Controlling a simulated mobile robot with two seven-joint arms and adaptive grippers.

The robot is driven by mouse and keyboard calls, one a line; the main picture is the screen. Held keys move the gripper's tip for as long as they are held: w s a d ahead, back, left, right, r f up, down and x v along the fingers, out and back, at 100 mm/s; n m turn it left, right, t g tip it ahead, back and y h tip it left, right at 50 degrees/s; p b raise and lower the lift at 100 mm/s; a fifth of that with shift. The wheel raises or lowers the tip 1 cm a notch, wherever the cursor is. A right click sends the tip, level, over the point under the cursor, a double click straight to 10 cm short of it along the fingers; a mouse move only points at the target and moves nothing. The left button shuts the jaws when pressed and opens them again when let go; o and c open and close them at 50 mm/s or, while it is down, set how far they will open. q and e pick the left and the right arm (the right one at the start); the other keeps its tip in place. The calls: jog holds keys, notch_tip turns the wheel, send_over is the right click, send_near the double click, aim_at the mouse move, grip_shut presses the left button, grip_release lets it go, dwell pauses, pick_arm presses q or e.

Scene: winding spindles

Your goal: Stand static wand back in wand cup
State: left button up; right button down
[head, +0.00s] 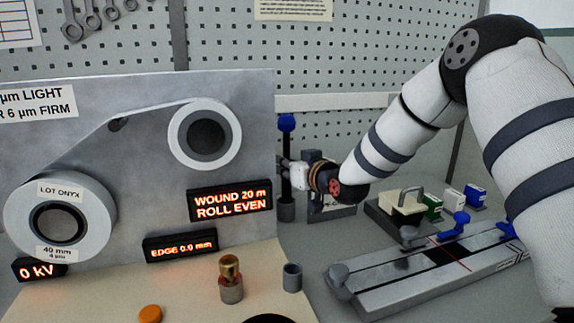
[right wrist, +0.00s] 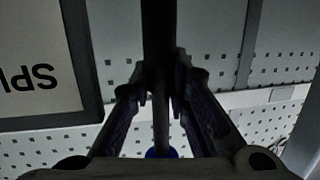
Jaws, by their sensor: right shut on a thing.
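The static wand is a dark upright rod with a blue ball tip (head: 286,124) at the top, beside the grey winding panel. My right gripper (head: 284,173) comes in from the right and is shut on the wand about midway. In the right wrist view the wand (right wrist: 160,60) runs between the two fingers (right wrist: 161,95), with its blue tip (right wrist: 161,153) low in that picture. My left gripper is out of view.
The winding panel (head: 150,165) with its rolls is close on the left. A small open grey cup (head: 292,277) and a brass-topped piece (head: 230,280) stand in front. A grey rail fixture (head: 420,275) and small boxes (head: 432,206) lie right, below my arm.

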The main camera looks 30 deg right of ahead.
jog(key=shift+f, duration=0.25)
jog(key=shift+r, duration=0.3)
jog(key=shift+w+a, duration=0.1)
dwell(0.4)
dwell(0.9)
jog(key=shift+f, duration=0.35)
jog(key=shift+f, duration=0.5)
jog(key=c, duration=1.5)
grip_release()
jog(key=shift+a, duration=0.1)
jog(key=shift+o, duration=0.2)
